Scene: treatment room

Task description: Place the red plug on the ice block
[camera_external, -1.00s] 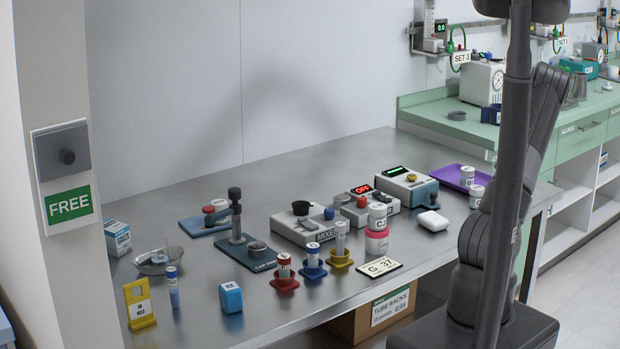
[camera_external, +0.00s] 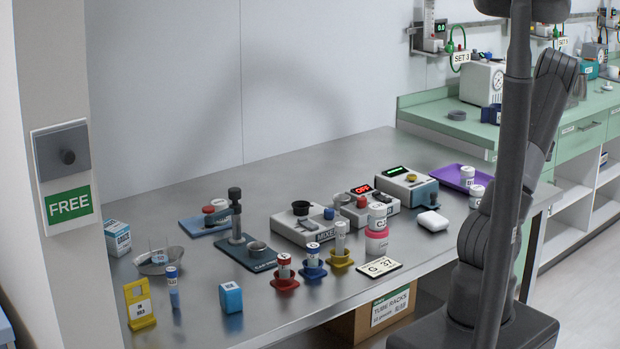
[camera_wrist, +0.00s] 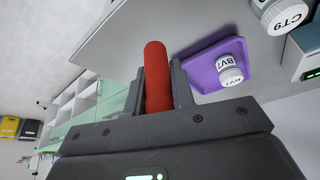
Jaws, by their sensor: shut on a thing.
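The red plug (camera_wrist: 155,62) is a red cylinder with a rounded end. In the wrist view it stands between the two fingers of my gripper (camera_wrist: 157,80), which is shut on it, and its top part sticks out past the fingertips. My gripper is not visible in the external view; only my arm and column show at the right there.
Left of the ice block stand a blue-capped tube (camera_external: 173,287) and a yellow sign stand (camera_external: 140,304). Red (camera_external: 285,282), blue and yellow tube holders are to its right. In the wrist view, a purple tray (camera_wrist: 200,62) with a white jar (camera_wrist: 228,70) is close to the plug.

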